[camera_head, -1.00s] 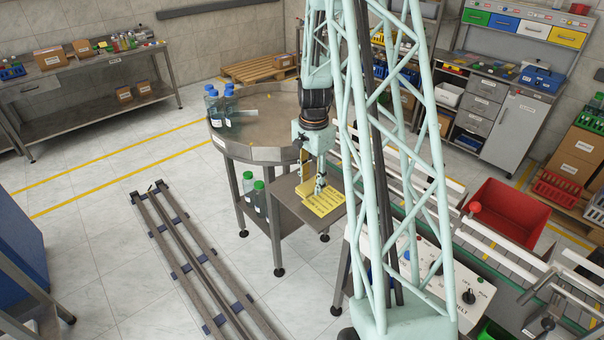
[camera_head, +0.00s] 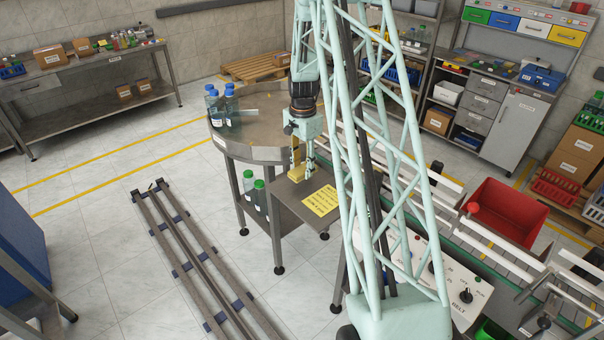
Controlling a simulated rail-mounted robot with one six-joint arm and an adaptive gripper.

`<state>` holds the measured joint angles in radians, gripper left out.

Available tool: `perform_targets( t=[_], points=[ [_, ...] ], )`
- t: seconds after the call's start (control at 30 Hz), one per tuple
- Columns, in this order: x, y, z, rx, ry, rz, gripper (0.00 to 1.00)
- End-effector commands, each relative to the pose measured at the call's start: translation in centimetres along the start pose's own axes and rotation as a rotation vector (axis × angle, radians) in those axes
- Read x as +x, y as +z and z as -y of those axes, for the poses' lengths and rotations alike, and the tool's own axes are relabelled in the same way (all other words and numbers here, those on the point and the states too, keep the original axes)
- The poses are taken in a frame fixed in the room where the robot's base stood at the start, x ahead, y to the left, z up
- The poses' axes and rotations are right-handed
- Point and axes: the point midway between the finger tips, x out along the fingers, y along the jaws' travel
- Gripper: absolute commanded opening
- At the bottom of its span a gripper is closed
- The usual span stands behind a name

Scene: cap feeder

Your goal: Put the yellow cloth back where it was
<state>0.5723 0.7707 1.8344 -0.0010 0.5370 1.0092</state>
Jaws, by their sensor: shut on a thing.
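The yellow cloth (camera_head: 299,173) is a small yellow piece at the tips of my gripper (camera_head: 302,163). My gripper points down and is shut on it. Cloth and gripper are over the rear left part of a grey side shelf (camera_head: 289,193), beside the round metal table. I cannot tell whether the cloth touches the shelf. A flat yellow sheet with dark print (camera_head: 321,201) lies on the same shelf, to the right of the cloth and nearer the camera.
Blue-capped bottles (camera_head: 214,104) stand on the round table (camera_head: 262,136), and green-capped bottles (camera_head: 260,194) are below it. My lattice mast hides part of the conveyor and control panel (camera_head: 455,281). A red bin (camera_head: 505,212) is at the right. The shelf's front left is bare.

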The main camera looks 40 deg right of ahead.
Motion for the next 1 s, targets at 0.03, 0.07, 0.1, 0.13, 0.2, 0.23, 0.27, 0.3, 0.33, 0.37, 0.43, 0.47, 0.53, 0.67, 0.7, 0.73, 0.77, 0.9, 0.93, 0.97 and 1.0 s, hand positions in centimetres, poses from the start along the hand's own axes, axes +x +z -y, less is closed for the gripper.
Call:
perform_targets(
  t=[0.03,0.07,0.1,0.13,0.2,0.23,0.27,0.3,0.33,0.37,0.43,0.47,0.53,0.67,0.7,0.73,0.77,0.9,0.93,0.97,1.0],
  points=[
    [0.0,0.0,0.0,0.000,0.000,0.000,0.21],
    [0.0,0.0,0.0,0.000,0.000,0.000,0.21],
    [0.0,0.0,0.0,0.000,0.000,0.000,0.21],
    [0.0,0.0,0.1,0.000,0.000,0.000,0.21],
    [0.0,-0.1,0.3,0.000,0.000,0.000,0.21],
    [0.0,-0.2,0.5,0.000,0.000,0.000,0.21],
    [0.1,-0.3,0.6,0.000,0.000,0.000,0.21],
    [0.1,-0.4,0.9,0.000,0.001,0.000,0.21],
    [0.5,-0.3,0.8,0.000,0.002,0.001,0.21],
    [0.8,-0.3,0.7,0.000,0.003,0.002,0.21],
    [1.4,-0.3,0.8,0.000,0.001,0.001,0.21],
    [1.6,-0.3,0.8,0.000,0.001,0.001,0.21],
    [2.3,-0.3,0.7,0.000,0.002,0.001,0.21],
    [3.2,-0.3,0.8,0.000,0.000,0.000,0.21],
    [3.4,-0.3,0.8,0.000,0.000,0.000,0.21],
    [3.4,-0.3,0.8,0.000,0.000,0.000,0.21],
    [3.5,-0.3,0.8,0.000,0.000,0.000,0.21],
    [3.6,-0.3,0.8,0.000,0.000,0.000,0.21],
    [3.6,-0.3,0.8,0.000,0.000,0.000,0.21],
    [3.6,-0.3,0.8,0.000,0.000,0.000,0.21],
    [3.6,-0.3,0.8,0.000,0.000,0.000,0.21]
  ],
)
